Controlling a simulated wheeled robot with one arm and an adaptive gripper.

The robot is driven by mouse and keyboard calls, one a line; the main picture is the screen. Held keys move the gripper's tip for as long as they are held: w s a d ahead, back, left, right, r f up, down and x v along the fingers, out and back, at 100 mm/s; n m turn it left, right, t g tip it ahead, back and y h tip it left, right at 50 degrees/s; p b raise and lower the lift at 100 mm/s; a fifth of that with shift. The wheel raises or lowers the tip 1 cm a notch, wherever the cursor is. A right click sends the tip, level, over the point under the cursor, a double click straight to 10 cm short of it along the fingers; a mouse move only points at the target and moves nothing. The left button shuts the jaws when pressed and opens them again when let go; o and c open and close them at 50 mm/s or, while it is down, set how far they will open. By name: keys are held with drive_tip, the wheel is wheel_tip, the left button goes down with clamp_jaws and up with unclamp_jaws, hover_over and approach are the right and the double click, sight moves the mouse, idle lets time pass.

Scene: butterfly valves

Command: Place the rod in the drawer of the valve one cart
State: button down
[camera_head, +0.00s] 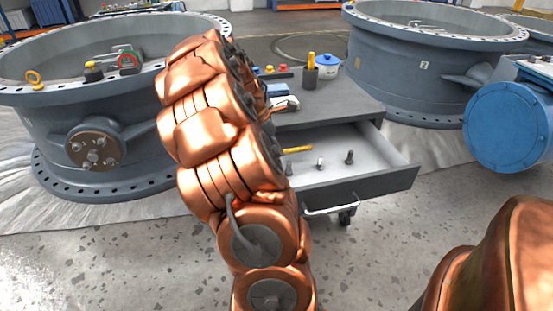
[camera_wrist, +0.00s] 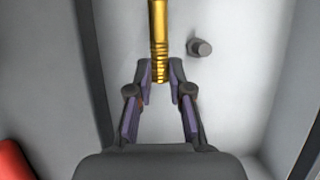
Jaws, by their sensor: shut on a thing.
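The rod (camera_wrist: 159,35) is golden yellow with a ridged end. My gripper (camera_wrist: 160,82) is shut on that ridged end, and the rod points away toward the top of the wrist view. Part of a yellow rod (camera_head: 297,150) also shows in the head view, over the drawer's inside, beside my arm. The drawer (camera_head: 385,148) of the grey cart (camera_head: 335,101) is open, with a pale floor. Whether the rod touches that floor, I cannot tell. My arm hides my gripper and the drawer's left part in the head view.
Grey bolts (camera_head: 350,157) stand in the drawer; one (camera_wrist: 200,47) is right of the rod in the wrist view. A red thing (camera_wrist: 14,160) shows at lower left.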

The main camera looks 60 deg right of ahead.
drive_tip(key=shift+f+b, duration=0.5)
drive_tip(key=shift+f, duration=1.25)
drive_tip(key=c, duration=1.1)
unclamp_jaws()
drive_tip(key=shift+f, duration=0.1)
